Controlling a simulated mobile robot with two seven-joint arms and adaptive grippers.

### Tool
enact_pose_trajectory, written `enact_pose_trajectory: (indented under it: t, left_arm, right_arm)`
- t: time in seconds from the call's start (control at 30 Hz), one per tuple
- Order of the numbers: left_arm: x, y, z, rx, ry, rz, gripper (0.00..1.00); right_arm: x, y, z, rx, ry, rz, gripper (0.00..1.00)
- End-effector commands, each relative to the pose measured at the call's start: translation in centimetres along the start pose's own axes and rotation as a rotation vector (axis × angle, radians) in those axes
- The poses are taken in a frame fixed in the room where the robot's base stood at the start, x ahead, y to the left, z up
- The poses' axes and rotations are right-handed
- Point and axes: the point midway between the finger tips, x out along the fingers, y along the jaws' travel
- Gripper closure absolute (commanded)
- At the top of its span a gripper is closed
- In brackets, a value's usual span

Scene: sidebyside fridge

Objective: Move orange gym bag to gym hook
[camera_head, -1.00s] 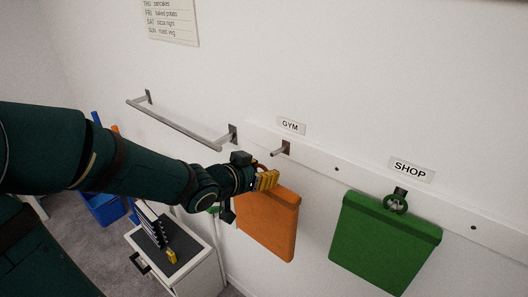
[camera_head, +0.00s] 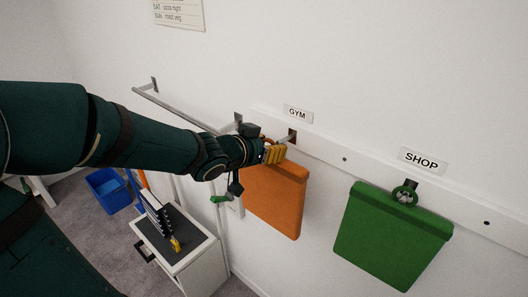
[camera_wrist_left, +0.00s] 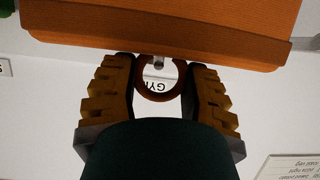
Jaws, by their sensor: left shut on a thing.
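The orange gym bag (camera_head: 275,200) hangs below my left gripper (camera_head: 274,153), against or close to the wall under the GYM sign. My left gripper is shut on the bag's ring loop, which shows between the fingers in the left wrist view (camera_wrist_left: 160,97). The gym hook (camera_head: 292,135) is a short metal peg on the white rail, right at the fingertips and partly hidden by them. A grey metal bit shows inside the ring in the wrist view. I cannot tell whether the ring is around the peg. My right gripper is out of view.
A metal towel bar (camera_head: 180,110) is on the wall behind my left arm. A small cabinet (camera_head: 200,270) and a blue bin (camera_head: 108,190) stand below.

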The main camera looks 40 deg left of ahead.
Motion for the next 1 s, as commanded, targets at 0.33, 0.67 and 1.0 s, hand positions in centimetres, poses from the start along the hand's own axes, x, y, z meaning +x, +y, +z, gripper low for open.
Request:
enact_pose_trajectory:
  t: [0.33,0.67,1.0]
  left_arm:
    - [1.9,0.0,-0.5,0.0,0.001,0.001,0.96]
    - [3.6,0.0,-1.1,0.001,0.001,0.0,0.96]
    - [5.3,0.1,-1.4,-0.001,0.002,0.001,0.96]
  right_arm:
    - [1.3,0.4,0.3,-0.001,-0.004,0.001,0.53]
    - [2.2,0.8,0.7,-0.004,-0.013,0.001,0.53]
    - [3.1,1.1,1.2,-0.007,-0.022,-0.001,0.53]
